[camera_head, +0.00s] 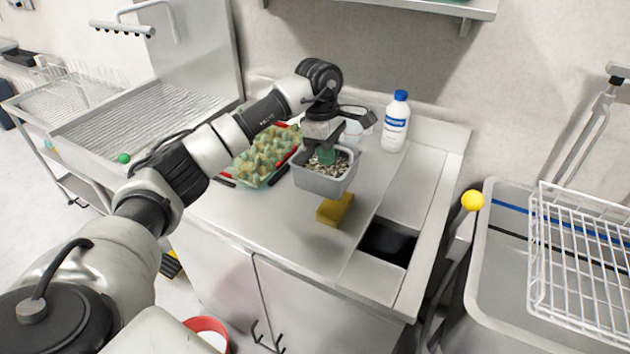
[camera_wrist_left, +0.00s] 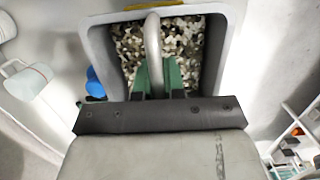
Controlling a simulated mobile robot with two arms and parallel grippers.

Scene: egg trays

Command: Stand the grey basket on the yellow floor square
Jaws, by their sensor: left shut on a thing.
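The grey basket (camera_head: 322,184) is a small open bin filled with speckled brown, white and grey bits. It is upright at the counter, behind the yellow block; I cannot tell whether it touches the top. My left gripper (camera_head: 327,156) is above it with its green fingers down in its opening. In the left wrist view the fingers (camera_wrist_left: 158,76) are shut on the basket's grey handle (camera_wrist_left: 152,38), and the basket's rim (camera_wrist_left: 217,55) surrounds them. I see no clear yellow floor square; a yellow-and-black striped patch (camera_head: 171,264) shows low beside the cabinet, partly hidden by my arm.
A yellow block (camera_head: 335,209) lies on the counter (camera_head: 250,218) in front of the basket. An egg tray (camera_head: 262,160) is left of it, a white bottle (camera_head: 396,122) behind right. A dark opening (camera_head: 388,243) is at right. A red bucket (camera_head: 207,325) stands below.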

